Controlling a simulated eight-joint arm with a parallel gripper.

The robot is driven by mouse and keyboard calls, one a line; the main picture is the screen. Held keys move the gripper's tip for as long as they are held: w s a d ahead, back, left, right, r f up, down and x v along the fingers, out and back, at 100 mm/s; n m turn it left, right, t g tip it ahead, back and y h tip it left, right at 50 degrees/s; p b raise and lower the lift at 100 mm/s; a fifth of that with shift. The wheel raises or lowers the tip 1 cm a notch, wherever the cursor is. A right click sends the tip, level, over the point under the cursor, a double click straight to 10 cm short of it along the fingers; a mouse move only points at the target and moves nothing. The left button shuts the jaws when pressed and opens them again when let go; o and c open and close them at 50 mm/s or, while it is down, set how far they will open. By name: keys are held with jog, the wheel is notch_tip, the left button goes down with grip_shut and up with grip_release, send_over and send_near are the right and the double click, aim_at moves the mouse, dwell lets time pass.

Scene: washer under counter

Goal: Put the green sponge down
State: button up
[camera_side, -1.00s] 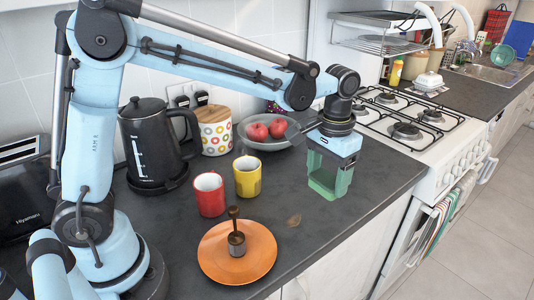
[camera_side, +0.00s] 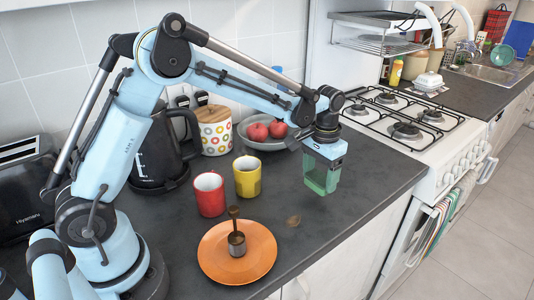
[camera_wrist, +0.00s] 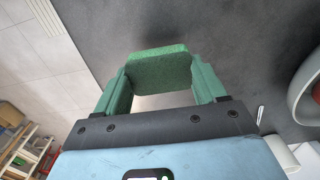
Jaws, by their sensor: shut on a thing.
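The green sponge (camera_wrist: 158,72) sits between the green fingers of my gripper (camera_side: 321,176) in the wrist view. My gripper is shut on it. In the side view the sponge is hard to tell apart from the fingers. The gripper points down over the dark counter (camera_side: 345,205), right of the yellow mug and in front of the bowl of apples. Whether the sponge's lower side touches the counter cannot be told.
A yellow mug (camera_side: 248,176) and a red mug (camera_side: 209,194) stand left of the gripper. An orange plate (camera_side: 215,262) holds a small dark tool (camera_side: 236,241). A grey bowl (camera_side: 247,140) with apples is behind. The stove (camera_side: 425,155) adjoins at right. Counter around the gripper is clear.

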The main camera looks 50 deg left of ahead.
aim_at(320, 178)
jog(key=shift+f, duration=1.7)
jog(key=shift+f, duration=0.15)
jog(key=o, duration=1.1)
